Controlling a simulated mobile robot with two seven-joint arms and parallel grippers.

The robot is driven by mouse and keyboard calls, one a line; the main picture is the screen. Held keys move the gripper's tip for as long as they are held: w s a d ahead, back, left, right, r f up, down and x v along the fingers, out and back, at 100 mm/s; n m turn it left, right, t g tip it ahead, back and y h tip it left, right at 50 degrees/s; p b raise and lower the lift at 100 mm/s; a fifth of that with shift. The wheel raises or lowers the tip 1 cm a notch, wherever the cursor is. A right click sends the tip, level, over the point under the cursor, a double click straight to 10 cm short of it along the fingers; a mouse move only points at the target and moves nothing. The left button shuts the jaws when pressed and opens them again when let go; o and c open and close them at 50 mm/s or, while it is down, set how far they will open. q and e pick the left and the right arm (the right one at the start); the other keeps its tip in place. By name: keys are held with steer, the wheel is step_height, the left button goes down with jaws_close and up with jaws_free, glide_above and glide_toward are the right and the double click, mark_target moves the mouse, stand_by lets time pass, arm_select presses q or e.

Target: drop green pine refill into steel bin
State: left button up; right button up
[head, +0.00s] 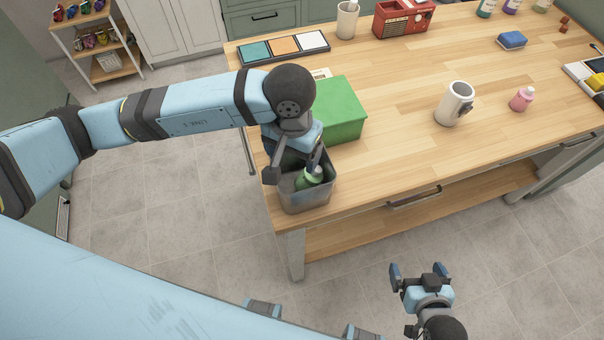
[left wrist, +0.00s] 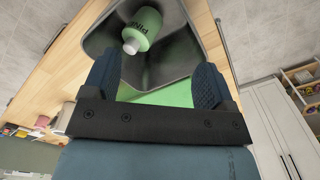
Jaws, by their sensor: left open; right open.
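The green pine refill (head: 309,177) is a green bottle with a pale cap, lying tilted inside the steel bin (head: 303,201). The bin is a grey open container at the table's front left corner. In the left wrist view the refill (left wrist: 142,28) rests inside the bin (left wrist: 175,62), apart from the fingers. My left gripper (head: 293,168) is over the bin, and in the left wrist view its fingers (left wrist: 155,85) are spread with nothing between them. My right gripper (head: 420,270) is open and empty in front of the table, over the floor.
A green box (head: 338,110) stands right behind the bin. A white mug (head: 455,103) and a pink bottle (head: 522,98) stand further right. A tray of coloured tiles (head: 284,47), a red radio (head: 403,16) and a blue sponge (head: 512,40) are at the back. The table's front middle is clear.

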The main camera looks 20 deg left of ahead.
arm_select(q)
step_height(320, 180, up, 14)
steer(key=b, duration=0.2)
steer(key=shift+s+f, duration=0.1)
steer(key=shift+f, duration=0.1)
stand_by(0.5)
